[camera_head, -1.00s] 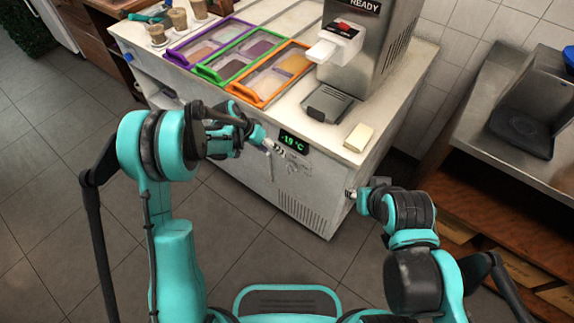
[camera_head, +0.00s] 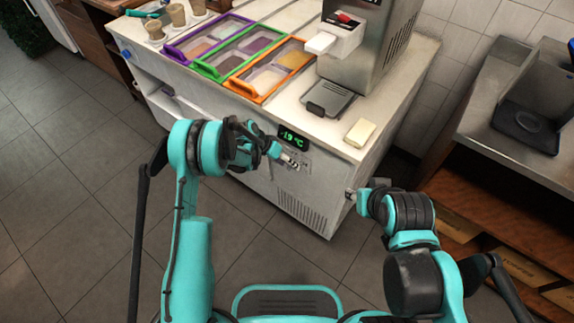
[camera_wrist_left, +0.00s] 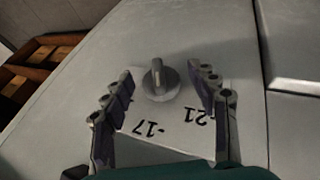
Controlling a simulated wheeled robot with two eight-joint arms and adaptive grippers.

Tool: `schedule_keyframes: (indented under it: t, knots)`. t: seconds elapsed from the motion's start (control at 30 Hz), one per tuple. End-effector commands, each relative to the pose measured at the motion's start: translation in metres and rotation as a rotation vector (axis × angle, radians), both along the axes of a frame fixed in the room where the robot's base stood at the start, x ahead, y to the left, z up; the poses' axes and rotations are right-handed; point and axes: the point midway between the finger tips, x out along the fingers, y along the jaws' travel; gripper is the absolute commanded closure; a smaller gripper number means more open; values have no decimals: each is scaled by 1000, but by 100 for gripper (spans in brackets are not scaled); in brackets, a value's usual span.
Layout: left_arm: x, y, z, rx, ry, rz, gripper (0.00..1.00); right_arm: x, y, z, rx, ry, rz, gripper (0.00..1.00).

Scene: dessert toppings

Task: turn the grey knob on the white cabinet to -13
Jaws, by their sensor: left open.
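The white cabinet (camera_head: 250,178) carries a green display (camera_head: 293,139) that reads -19 °C. The grey knob (camera_wrist_left: 160,82) shows in the left wrist view, with a raised grip bar pointing roughly up in the picture. The marks "-17" and "-21" are printed upside down below it; other marks are hidden by the fingers. My left gripper (camera_wrist_left: 161,84) is open, with one finger on each side of the knob and visible gaps between. In the head view my left gripper (camera_head: 288,161) is at the front panel under the display, and the knob is not clear there. My right gripper (camera_head: 350,193) is near the cabinet's right corner; its jaws are too small to read.
Trays with purple (camera_head: 174,54), green (camera_head: 203,69) and orange (camera_head: 238,88) rims sit on the countertop. A steel dispenser (camera_head: 383,50) and a pale block (camera_head: 360,133) stand at its right. Vents lie low on the front panel. Open floor is at the left.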

Motion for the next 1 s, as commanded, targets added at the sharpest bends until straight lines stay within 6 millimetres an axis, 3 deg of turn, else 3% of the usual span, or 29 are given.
schedule_keyframes:
  t: [0.17,0.37,0.73,1.0]
  knots:
    - [0,0,1,0,1,1,41,0,0,1,0,0,0,60]
    - [0,0,1,0,1,1,90,0,0,1,0,0,0,60]
    - [-1,0,2,29,-21,0,90,0,0,1,0,0,0,60]
    - [-3,-4,3,156,-113,-3,90,0,0,1,0,0,0,60]
